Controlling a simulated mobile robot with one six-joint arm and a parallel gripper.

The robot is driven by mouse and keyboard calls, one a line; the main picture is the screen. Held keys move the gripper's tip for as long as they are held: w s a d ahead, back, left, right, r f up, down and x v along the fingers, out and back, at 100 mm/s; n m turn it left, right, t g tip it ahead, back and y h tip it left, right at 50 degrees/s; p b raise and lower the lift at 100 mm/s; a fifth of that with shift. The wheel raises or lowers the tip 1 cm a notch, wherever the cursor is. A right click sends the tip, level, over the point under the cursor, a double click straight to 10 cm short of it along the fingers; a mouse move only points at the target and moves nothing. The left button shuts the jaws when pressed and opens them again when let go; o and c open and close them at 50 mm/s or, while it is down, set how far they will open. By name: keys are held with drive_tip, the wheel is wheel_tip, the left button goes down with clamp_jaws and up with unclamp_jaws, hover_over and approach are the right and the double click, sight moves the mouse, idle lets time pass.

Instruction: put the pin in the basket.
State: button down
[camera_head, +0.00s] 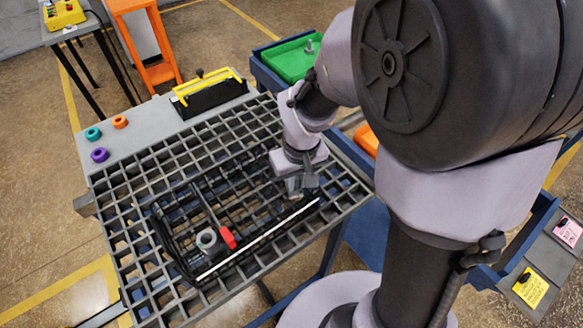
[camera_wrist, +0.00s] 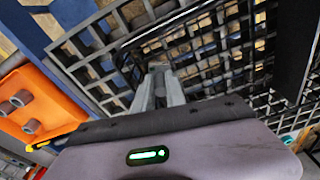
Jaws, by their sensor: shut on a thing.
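The black wire basket (camera_head: 178,262) lies on a grey grate, with a grey ring and a red piece in its near left part. My gripper (camera_head: 303,188) points down over the right end of the basket. In the wrist view my gripper (camera_wrist: 163,86) is shut on a small grey piece, the pin (camera_wrist: 159,69), mostly hidden between the fingers. The basket's black rim (camera_wrist: 127,42) runs behind the fingertips there. I cannot tell whether the pin touches the basket floor.
The grey grate (camera_head: 122,232) is open around the basket. A black tool with a yellow handle (camera_head: 208,84) and several coloured rings stand at its back. A green tray (camera_head: 288,62) holds a grey part. An orange tray (camera_wrist: 38,103) holds several grey parts.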

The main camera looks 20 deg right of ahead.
drive_tip(key=shift+f, duration=0.1)
drive_tip(key=c, duration=1.4)
unclamp_jaws()
drive_tip(key=shift+w, duration=0.1)
drive_tip(key=shift+o, duration=0.2)
